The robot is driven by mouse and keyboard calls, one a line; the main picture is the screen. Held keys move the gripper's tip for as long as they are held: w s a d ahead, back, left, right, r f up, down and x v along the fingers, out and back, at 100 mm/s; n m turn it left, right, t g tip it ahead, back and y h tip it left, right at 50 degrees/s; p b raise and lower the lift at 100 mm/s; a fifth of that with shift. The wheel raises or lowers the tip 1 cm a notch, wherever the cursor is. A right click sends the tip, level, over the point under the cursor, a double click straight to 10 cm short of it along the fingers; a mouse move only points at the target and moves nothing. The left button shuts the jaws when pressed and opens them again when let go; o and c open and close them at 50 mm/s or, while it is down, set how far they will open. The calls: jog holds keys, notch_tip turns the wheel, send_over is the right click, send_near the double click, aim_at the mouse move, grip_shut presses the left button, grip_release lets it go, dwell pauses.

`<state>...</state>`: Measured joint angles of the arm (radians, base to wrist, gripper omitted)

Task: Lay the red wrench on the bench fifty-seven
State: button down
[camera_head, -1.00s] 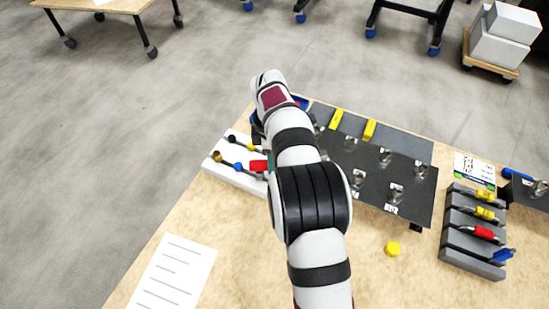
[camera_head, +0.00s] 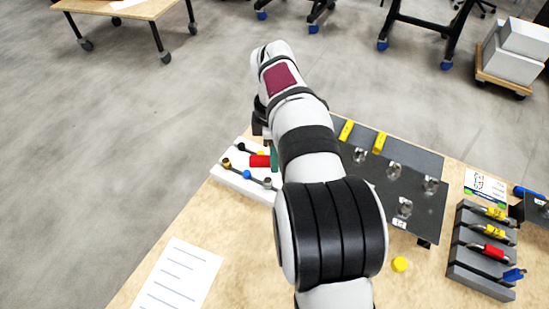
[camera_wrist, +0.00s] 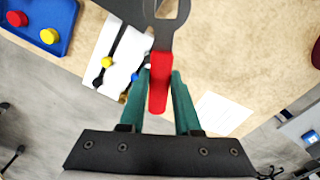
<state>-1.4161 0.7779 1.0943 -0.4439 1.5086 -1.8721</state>
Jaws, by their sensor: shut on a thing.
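The red wrench (camera_wrist: 158,84) has a red handle and a grey metal head. My gripper (camera_wrist: 160,78) has green fingers shut on the red handle. The metal head reaches past the fingers to the top edge of the wrist view. In the head view the red handle (camera_head: 260,161) shows beside a green finger, above the white holder. My arm hides most of the gripper there. The bench (camera_head: 235,265) has a pale wooden top. I cannot read a bench number.
The white holder (camera_head: 229,179) bears dark rods with coloured ends. A dark panel (camera_head: 425,207) with metal clips stands to its right. A grey rack (camera_head: 470,257) holds red, yellow and blue handled things. A paper sheet (camera_head: 180,278) lies front left.

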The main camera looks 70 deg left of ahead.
jog(key=shift+m, duration=0.6)
jog(key=w+d+f, duration=0.1)
jog(key=d+f, duration=0.1)
jog(key=f, duration=0.1)
jog(key=w+d+f, duration=0.1)
jog(key=d+f, duration=0.1)
jog(key=f, duration=0.2)
jog(key=d+f, duration=0.2)
jog(key=f, duration=0.1)
jog(key=shift+w+d+f, duration=0.2)
jog(key=shift+w+d, duration=0.1)
jog(key=shift+w, duration=0.1)
notch_tip(320, 180, down, 4)
jog(key=shift+f, duration=0.9)
jog(key=shift+f, duration=0.35)
jog(key=c, duration=0.5)
grip_release()
jog(key=shift+c, duration=0.2)
notch_tip(320, 180, up, 16)
jog(key=shift+f, duration=0.15)
